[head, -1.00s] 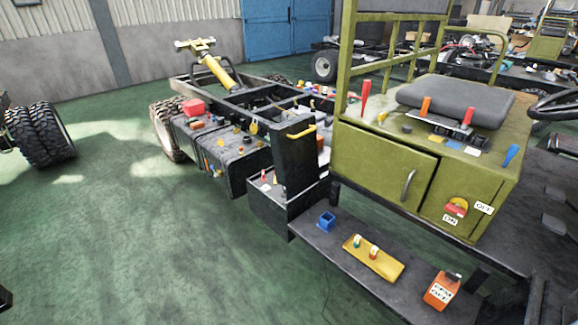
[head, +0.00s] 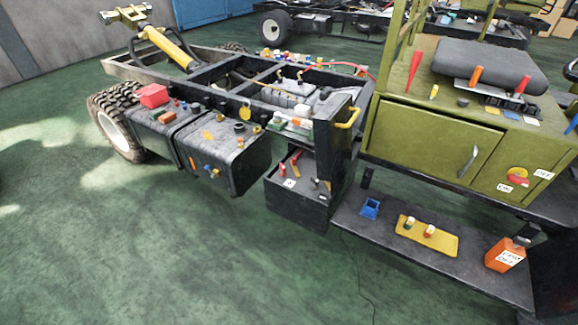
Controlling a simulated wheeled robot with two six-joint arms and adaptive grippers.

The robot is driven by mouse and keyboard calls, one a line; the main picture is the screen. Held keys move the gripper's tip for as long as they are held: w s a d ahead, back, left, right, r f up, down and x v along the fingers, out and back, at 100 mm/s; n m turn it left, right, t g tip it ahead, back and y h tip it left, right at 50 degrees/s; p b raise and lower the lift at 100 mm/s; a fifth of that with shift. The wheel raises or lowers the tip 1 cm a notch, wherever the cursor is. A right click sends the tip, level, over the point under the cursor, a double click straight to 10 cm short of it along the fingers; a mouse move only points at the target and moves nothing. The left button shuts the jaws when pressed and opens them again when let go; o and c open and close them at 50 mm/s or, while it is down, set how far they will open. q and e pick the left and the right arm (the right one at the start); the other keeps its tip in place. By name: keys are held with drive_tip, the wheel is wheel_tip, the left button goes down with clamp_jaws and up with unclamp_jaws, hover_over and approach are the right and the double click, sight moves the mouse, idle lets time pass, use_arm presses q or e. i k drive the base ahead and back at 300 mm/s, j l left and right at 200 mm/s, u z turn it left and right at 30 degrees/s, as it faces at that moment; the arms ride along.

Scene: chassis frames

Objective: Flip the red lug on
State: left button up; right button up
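A red lug (head: 517,174) sits on a round yellow plate on the front of the olive-green cabinet (head: 425,135), at the right of the head view. A white label (head: 505,187) is at its lower left and a white OFF label (head: 544,174) at its right. The lug is small here, and I cannot tell which label it points to. Other red parts show too: small red levers (head: 295,160) on a black box and a red handle (head: 414,70) on the cabinet top. Neither of my grippers is identifiable in view.
A dark shelf (head: 375,235) below the cabinet holds a blue square cup (head: 370,208), a yellow plate (head: 440,240) with two knobs and an orange box (head: 505,254). A chassis frame with black tanks (head: 225,150) stands left. The green floor in front is clear.

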sight(294, 161)
drive_tip(key=i+j, duration=1.05)
drive_tip(key=i, duration=0.15)
drive_tip(key=u, duration=0.05)
